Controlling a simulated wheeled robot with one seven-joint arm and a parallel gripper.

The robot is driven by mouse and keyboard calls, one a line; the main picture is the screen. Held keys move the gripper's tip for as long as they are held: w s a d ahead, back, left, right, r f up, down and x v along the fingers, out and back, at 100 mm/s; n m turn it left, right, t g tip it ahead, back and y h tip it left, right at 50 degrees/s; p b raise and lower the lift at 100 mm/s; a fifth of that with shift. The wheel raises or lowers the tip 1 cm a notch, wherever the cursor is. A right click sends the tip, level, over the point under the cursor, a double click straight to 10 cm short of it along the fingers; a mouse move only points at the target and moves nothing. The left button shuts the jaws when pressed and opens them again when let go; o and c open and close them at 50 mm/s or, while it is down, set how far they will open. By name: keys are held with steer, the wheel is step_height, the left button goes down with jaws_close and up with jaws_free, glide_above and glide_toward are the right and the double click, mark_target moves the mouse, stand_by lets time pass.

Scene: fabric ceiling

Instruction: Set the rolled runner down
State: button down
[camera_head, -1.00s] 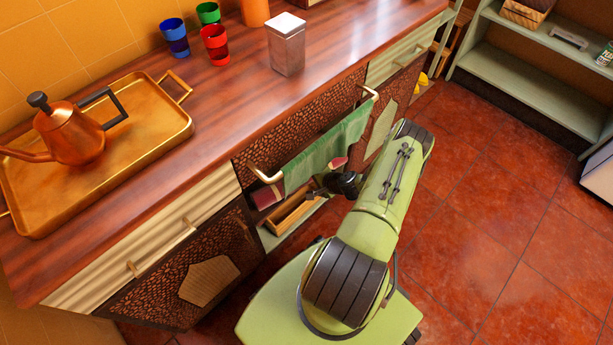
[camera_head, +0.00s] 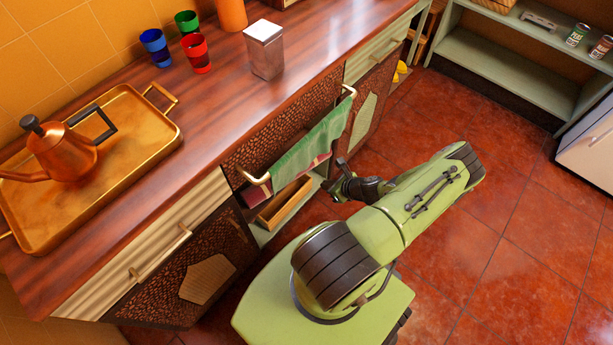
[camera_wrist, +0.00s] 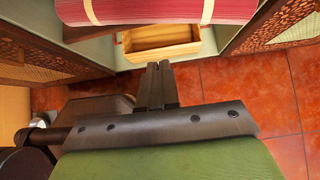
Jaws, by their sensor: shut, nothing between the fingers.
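The rolled runner (camera_wrist: 155,11), dark red with cream bands, lies across the top of the wrist view at the open cabinet bay. In the head view, its end (camera_head: 254,196) shows at the left of a green towel (camera_head: 308,143) that hides most of it. What bears the roll is hard to see. My gripper (camera_head: 341,180) is outside the cabinet, to the right of the towel and apart from the roll. In the wrist view, its fingers (camera_wrist: 155,84) are together and empty, pointing toward the bay.
A wooden box (camera_wrist: 160,44) sits low in the bay. The towel hangs from a rail with brass ends (camera_head: 257,179). The counter (camera_head: 215,115) above holds a brass tray (camera_head: 150,150), a kettle, cups and a canister. Open tiled floor (camera_head: 480,210) lies to the right.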

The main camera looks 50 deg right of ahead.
mark_target(298, 176)
steer(key=b+x, duration=0.1)
steer(key=x, duration=0.3)
steer(key=w+r+b+x, duration=0.1)
steer(key=b+x, duration=0.1)
steer(key=x, duration=0.2)
steer(key=w+r+b+x, duration=0.1)
steer(key=b+x, duration=0.1)
steer(key=x, duration=0.3)
steer(key=shift+r, duration=0.1)
